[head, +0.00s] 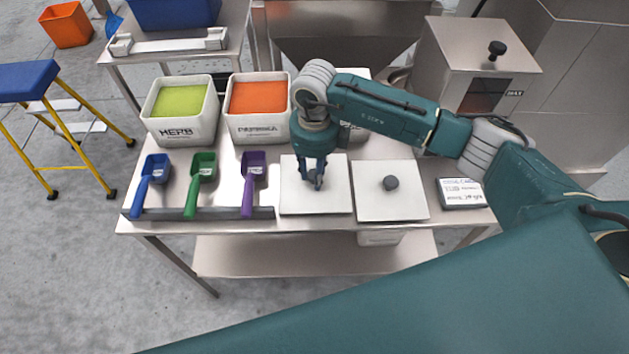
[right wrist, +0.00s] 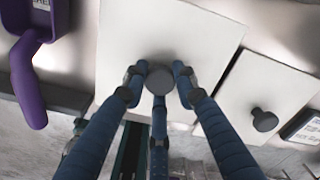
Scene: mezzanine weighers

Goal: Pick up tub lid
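Two square white tub lids with round dark grey knobs lie flat side by side at the front of the steel table. My right gripper (head: 312,181) is over the left tub lid (head: 335,200). In the right wrist view its blue fingers (right wrist: 159,80) close in around that lid's knob (right wrist: 159,79) on several sides, with no clear gap. The lid looks level. The other tub lid (head: 405,205) lies just to the right, its knob (head: 390,182) free. My left gripper is not in view.
A herb tub (head: 181,132) and a paprika tub (head: 258,128) stand behind. Blue (head: 153,175), green (head: 203,172) and purple (head: 252,178) scoops lie left in a rack. A label block (head: 461,193) sits right. A steel machine (head: 480,60) stands behind my right arm.

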